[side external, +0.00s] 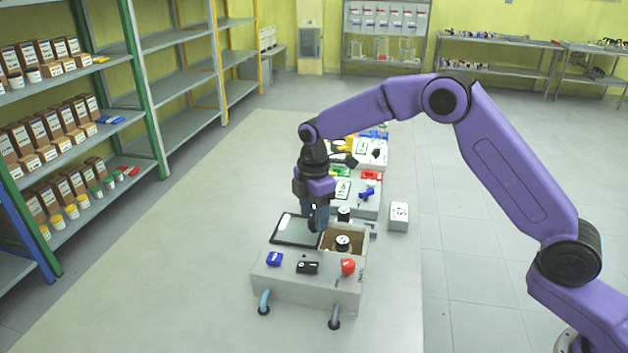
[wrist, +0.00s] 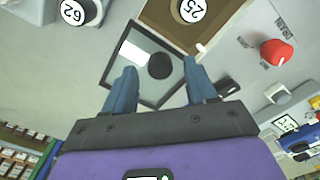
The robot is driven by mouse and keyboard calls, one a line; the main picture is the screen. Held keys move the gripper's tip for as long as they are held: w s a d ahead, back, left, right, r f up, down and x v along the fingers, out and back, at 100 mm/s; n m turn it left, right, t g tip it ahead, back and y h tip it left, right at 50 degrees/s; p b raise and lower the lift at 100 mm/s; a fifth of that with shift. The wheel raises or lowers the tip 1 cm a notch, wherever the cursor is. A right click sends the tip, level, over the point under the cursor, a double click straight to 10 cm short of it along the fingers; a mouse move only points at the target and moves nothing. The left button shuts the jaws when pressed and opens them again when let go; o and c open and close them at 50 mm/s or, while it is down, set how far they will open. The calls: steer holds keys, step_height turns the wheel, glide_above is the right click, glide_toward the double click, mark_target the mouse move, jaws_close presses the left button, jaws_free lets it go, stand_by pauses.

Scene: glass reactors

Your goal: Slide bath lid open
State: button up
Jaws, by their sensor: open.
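The bath lid (side external: 297,230) is a glass panel in a dark frame, lying on the left part of the grey bath unit (side external: 305,286). To its right, the brown-walled bath opening (side external: 328,233) shows uncovered, with a black-and-white capped vessel (side external: 342,243) in it. In the wrist view the lid (wrist: 145,47) has a round black knob (wrist: 160,66). My gripper (side external: 317,226) points down at the lid's right side. In the wrist view its blue fingers (wrist: 159,68) are apart, one on each side of the knob; contact cannot be told.
The unit's front has a blue control (side external: 274,259), a black control (side external: 308,267) and a red knob (side external: 348,266). Hoses leave its front. Another capped vessel (side external: 344,214) and more units stand behind. A white box (side external: 399,216) is at right. The table's left side is clear.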

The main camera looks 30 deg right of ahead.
step_height(320, 180, up, 16)
steer(key=shift+r, duration=0.2)
steer(key=shift+s, duration=0.1)
stand_by(0.5)
steer(key=s+f+m, duration=0.1)
steer(key=s+m, duration=0.2)
steer(key=s, duration=1.7)
steer(key=s+d+f+m, duration=0.1)
steer(key=s+d+f, duration=0.2)
steer(key=s+d, duration=0.3)
steer(key=s+d+f+m, duration=0.1)
steer(key=s+d+f, duration=0.3)
steer(key=s, duration=1)
steer(key=shift+s+d, duration=0.2)
steer(key=shift+d, duration=0.75)
